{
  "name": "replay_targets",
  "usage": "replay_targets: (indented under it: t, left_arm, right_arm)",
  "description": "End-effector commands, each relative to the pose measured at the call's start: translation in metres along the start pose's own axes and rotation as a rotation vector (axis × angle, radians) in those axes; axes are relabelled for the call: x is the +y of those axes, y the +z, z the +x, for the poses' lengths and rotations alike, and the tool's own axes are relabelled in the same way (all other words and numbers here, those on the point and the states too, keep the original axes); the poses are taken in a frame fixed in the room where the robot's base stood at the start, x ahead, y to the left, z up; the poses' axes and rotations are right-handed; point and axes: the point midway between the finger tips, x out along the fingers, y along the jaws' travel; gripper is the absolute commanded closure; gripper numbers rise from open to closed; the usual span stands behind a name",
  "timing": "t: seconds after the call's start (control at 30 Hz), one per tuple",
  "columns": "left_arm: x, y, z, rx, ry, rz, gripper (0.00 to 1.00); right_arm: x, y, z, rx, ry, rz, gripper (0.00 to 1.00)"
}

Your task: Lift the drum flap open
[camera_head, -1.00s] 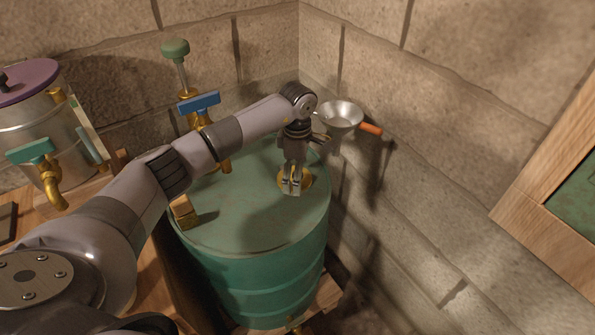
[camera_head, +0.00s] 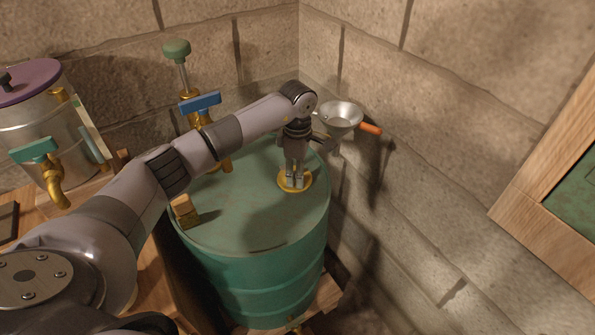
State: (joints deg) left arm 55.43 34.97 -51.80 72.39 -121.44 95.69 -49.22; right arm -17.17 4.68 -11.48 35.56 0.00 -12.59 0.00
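The green drum (camera_head: 240,228) stands in the corner. On its top, toward the right, is a round brass piece (camera_head: 308,180), which looks like the flap. It lies flat as far as I can see. My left gripper (camera_head: 294,184) points down over it, with fingertips at or just above the brass. The two fingers are close together and partly hide the piece. I cannot tell whether they touch or grip it. My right gripper is not in view.
A brass block (camera_head: 184,211) sits on the drum's left edge. Behind it is a blue-handled brass valve (camera_head: 200,103). A metal funnel or pan (camera_head: 341,115) with an orange handle is by the right wall. A steel pot (camera_head: 40,125) stands left. The wall is close behind.

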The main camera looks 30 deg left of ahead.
Motion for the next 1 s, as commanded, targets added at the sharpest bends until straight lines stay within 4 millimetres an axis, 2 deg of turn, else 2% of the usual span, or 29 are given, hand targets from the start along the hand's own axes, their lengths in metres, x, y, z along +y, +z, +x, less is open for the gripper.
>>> replay_targets:
  t: [0.03,0.37,0.67,1.0]
  left_arm:
    - [-0.001,-0.001,0.006,0.005,-0.002,-0.001,0.79]
    - [0.000,-0.002,0.007,0.006,0.000,-0.003,1.00]
    - [0.001,-0.003,0.006,0.007,0.001,-0.005,1.00]
    - [0.009,-0.011,-0.012,0.006,0.008,-0.010,1.00]
  right_arm:
    - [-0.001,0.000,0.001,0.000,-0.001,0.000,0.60]
    - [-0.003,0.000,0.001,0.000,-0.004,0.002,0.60]
    - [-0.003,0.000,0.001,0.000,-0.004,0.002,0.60]
    - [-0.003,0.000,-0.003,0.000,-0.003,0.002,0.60]
